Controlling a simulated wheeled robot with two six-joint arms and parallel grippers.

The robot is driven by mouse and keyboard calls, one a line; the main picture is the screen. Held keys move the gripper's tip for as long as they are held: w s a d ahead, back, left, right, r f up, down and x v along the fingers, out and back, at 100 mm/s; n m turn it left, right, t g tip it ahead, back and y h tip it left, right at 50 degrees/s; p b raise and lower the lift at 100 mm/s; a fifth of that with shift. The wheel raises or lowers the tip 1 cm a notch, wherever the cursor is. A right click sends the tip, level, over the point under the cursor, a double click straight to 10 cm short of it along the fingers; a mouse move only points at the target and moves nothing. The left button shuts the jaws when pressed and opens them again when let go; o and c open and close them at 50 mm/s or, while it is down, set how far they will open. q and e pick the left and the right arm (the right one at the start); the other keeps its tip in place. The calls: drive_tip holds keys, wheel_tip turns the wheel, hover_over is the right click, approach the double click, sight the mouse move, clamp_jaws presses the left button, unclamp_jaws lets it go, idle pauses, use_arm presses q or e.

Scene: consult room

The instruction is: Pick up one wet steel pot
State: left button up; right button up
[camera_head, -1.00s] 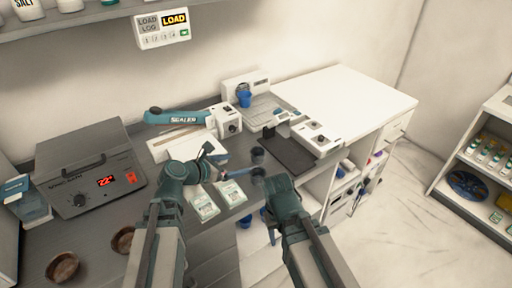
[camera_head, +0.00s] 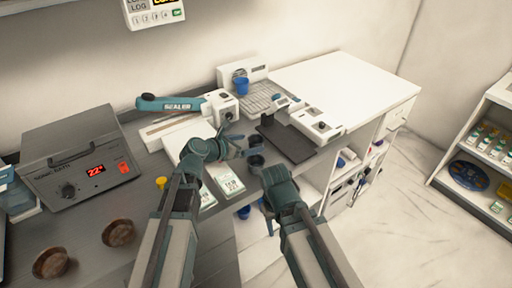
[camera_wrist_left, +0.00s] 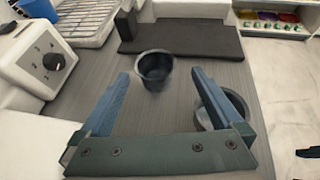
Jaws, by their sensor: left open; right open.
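Two small dark steel pots stand on the grey counter. The farther pot (camera_head: 256,142) also shows in the left wrist view (camera_wrist_left: 155,66), upright, just beyond and between my left fingertips. The nearer pot (camera_head: 256,161) shows in the left wrist view (camera_wrist_left: 236,104) beside the right-hand finger, which partly hides it. My left gripper (camera_head: 236,147) is open and empty, pointing right towards the pots; its fingers (camera_wrist_left: 160,74) also show in the left wrist view. My right gripper (camera_head: 262,171) is open, close in front of the nearer pot. Whether the pots are wet is unclear.
A black mat (camera_head: 287,140) lies beyond the pots, with a white device (camera_head: 316,124) beside it. The sealer (camera_head: 185,104) is behind my left gripper. Pouches (camera_head: 228,180), two brown bowls (camera_head: 118,233) and a water bath (camera_head: 80,165) are to the left.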

sight(261, 140)
use_arm(q)
drive_tip(key=b+x, duration=0.1)
drive_tip(key=x, duration=0.1)
drive_tip(key=b+x, duration=0.1)
drive_tip(key=x, duration=0.2)
drive_tip(key=shift+w+a+f, duration=0.15)
drive_tip(key=shift+w, duration=0.2)
drive_tip(key=shift+s, duration=0.1)
drive_tip(key=c, duration=1.3)
wheel_tip(261, 140, up, 10)
drive_tip(key=p, duration=0.9)
drive_tip(key=shift+p, duration=0.4)
